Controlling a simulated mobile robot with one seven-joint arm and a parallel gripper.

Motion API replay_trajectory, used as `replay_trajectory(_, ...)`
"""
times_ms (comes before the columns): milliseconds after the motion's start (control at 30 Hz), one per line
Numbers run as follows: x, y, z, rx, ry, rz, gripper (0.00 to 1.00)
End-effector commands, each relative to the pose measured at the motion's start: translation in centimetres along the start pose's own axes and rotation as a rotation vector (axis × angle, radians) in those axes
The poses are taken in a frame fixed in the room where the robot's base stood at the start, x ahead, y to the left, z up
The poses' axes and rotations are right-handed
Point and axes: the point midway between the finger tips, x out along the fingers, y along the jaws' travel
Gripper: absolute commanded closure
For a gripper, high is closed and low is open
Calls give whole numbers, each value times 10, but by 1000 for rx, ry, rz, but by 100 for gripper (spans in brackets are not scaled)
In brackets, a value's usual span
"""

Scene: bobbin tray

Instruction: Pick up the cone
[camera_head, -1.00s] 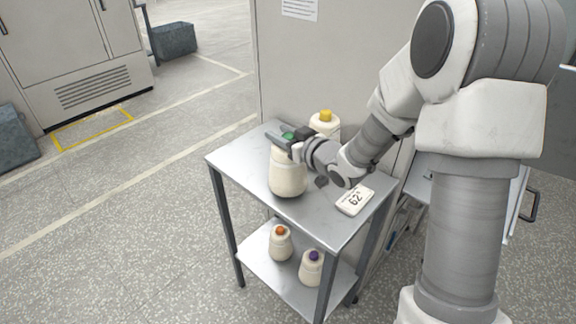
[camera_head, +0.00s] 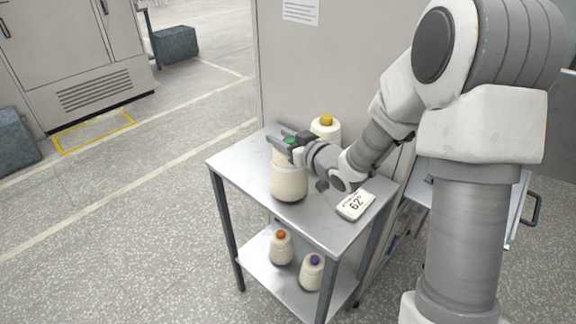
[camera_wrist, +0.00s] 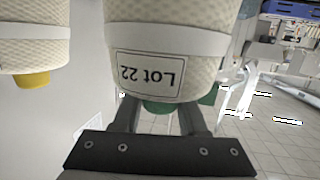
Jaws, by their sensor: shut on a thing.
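A large cream yarn cone (camera_head: 289,184) with a green top stands upright at the front of the metal table's upper shelf. I cannot tell whether its base touches the shelf. My gripper (camera_head: 284,139) reaches in from the right and is shut on this cone at its narrow top, just by the green tip. In the wrist view, which is upside down, the cone (camera_wrist: 170,40) bears a label reading "Lot 22", and my gripper's fingers (camera_wrist: 160,112) lie on either side of its green tip. The fingers partly hide that tip.
A second cream cone with a yellow top (camera_head: 327,127) stands close behind, near the cabinet wall. A white numbered block (camera_head: 355,205) lies to the right on the metal table (camera_head: 238,160). Cones with orange (camera_head: 281,248) and purple (camera_head: 312,272) tops stand on the lower shelf. Open floor lies left.

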Motion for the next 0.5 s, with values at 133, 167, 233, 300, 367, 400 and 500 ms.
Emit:
replay_trajectory(133, 0, 0, -2, -1, 2, 0, 100)
replay_trajectory(167, 0, 0, -3, -1, 3, 0, 100)
replay_trajectory(233, -1, 0, -7, -2, 3, 0, 100)
replay_trajectory(300, -2, 0, -13, -1, 3, 0, 100)
replay_trajectory(367, -4, 0, -22, -3, 5, 0, 100)
replay_trajectory(400, -5, 0, -29, -4, 6, 0, 100)
replay_trajectory(500, -11, 2, -49, -6, 6, 2, 100)
